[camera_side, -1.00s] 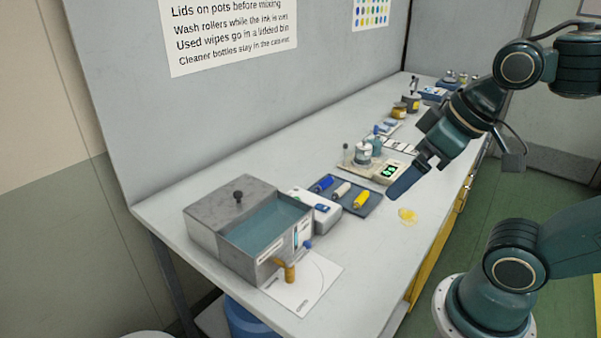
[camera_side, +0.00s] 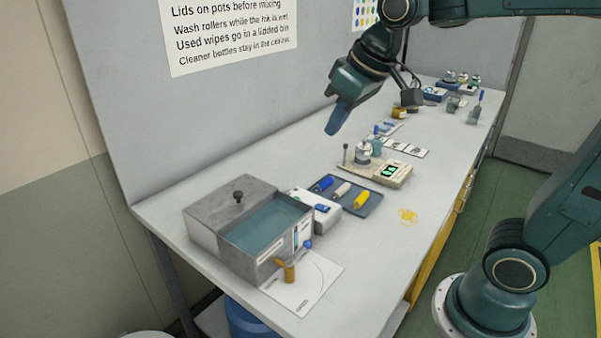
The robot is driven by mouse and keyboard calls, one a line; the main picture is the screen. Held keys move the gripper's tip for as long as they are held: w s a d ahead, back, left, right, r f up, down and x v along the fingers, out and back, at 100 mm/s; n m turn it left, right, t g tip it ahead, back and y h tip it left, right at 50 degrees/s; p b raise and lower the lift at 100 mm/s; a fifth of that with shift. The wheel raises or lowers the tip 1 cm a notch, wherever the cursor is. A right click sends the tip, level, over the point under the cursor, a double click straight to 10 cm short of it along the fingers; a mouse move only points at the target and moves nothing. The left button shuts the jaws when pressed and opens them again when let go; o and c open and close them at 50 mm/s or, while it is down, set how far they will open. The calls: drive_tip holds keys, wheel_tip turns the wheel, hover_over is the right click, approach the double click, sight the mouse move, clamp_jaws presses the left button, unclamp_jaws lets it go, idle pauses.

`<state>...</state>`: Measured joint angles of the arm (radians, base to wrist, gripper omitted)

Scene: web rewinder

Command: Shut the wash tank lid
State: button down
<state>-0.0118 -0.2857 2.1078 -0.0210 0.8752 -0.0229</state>
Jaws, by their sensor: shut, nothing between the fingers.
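The wash tank (camera_side: 208,240) is a grey metal box at the near left end of the bench. Its lid (camera_side: 225,203) is a grey plate with a dark round knob (camera_side: 238,196), and it covers the back-left part of the tank. The front-right part is uncovered and shows blue-green liquid (camera_side: 268,224). My gripper (camera_side: 332,130) is shut and empty, pointing down in the air above the back of the bench. It is up and to the right of the lid, well apart from it.
A brass valve (camera_side: 288,271) sticks out of the tank's front above a white sheet (camera_side: 310,285). Beside the tank are a white box (camera_side: 322,212) and a dark tray of rollers (camera_side: 366,208). A yellow smear (camera_side: 408,217) marks the bench.

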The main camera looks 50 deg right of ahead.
drive_tip(key=w+a+f, duration=0.1)
drive_tip(key=w+f, duration=0.2)
drive_tip(key=w, duration=1.2)
drive_tip(key=n+g, duration=0.1)
hover_over(228, 197)
drive_tip(key=s, duration=0.1)
wheel_tip(228, 197, down, 10)
drive_tip(key=shift+s+r, duration=0.15)
drive_tip(key=shift+s, duration=0.05)
drive_tip(key=x, duration=1)
drive_tip(key=shift+a, duration=0.1)
drive_tip(key=shift+s+d+f, duration=0.15)
drive_tip(key=shift+s+f, duration=0.05)
drive_tip(key=shift+s, duration=0.8)
drive_tip(key=shift+s+d+f, duration=0.15)
drive_tip(key=shift+s, duration=0.85)
